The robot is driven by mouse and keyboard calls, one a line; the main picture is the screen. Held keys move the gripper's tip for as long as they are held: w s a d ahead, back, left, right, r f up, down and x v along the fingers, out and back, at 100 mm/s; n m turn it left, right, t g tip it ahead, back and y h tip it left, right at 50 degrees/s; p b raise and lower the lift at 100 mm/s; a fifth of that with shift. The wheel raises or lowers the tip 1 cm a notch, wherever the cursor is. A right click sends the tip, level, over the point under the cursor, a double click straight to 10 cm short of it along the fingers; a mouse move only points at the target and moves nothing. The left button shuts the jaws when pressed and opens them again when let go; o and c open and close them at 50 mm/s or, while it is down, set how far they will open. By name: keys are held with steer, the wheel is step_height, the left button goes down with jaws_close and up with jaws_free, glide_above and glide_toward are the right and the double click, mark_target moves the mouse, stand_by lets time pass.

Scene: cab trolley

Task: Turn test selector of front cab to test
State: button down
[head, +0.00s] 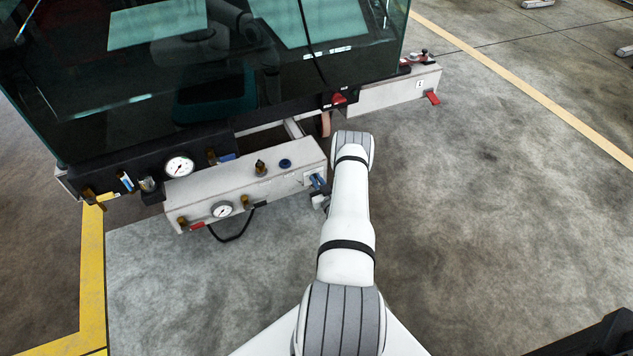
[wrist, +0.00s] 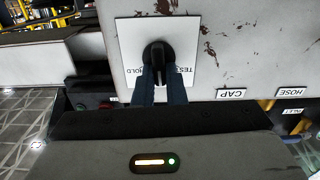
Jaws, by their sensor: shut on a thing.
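The test selector (wrist: 157,55) is a black knob on a white label plate (wrist: 126,32), seen in the wrist view. The plate is fixed to a scuffed, pale panel face. The words HOLD and TEST are partly readable upside down at the plate's lower edge, to either side of the knob. My gripper (wrist: 160,84) has its two dark blue fingers shut on the knob, one on each side. The knob's grip stands roughly upright in the picture. In the head view my gripper (head: 319,184) is at the right end of the grey box, and the selector is hidden there.
In the wrist view, CAP (wrist: 231,94) and HOSE (wrist: 291,92) labels sit right of the selector. In the head view, the grey box (head: 240,183) carries gauges and knobs below the cab's glass front (head: 190,75).

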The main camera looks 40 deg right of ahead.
steer(key=n, duration=0.3)
steer(key=n+b, duration=0.1)
steer(key=n, duration=0.3)
steer(key=a+n+b, duration=0.1)
steer(key=n, duration=0.3)
steer(key=shift+w+f, duration=0.1)
steer(key=shift+f, duration=0.3)
steer(key=shift+n, duration=0.3)
steer(key=c, duration=1.5)
jaws_free()
steer(key=p+v, duration=0.2)
steer(key=v, duration=0.5)
steer(key=shift+s+a, duration=0.1)
steer(key=shift+s, duration=0.3)
